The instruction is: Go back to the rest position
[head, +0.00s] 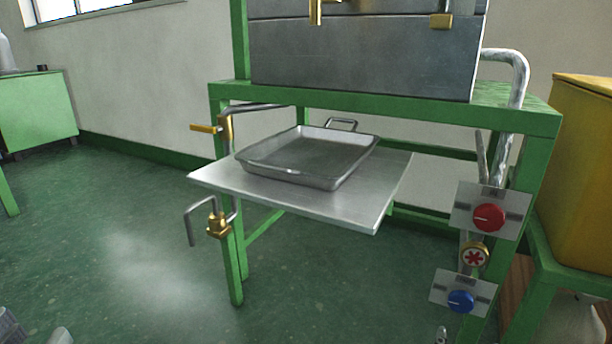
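My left gripper (35,334) shows only at the bottom left corner, cut off by the picture edge. Its two grey tips stand apart with green floor between them, and nothing shows held there. It is well away from the machine. A metal tray (312,158) rests on the flat metal shelf (340,208) of the green-framed machine (390,106). The tray looks empty, and no gripper touches it.
Brass valves (218,225) and pipes stick out at the machine's left. A red knob (488,217) and a blue knob (461,301) sit on its right leg. A yellow container (580,170) stands at right, a green cabinet (38,108) far left. Floor at left is clear.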

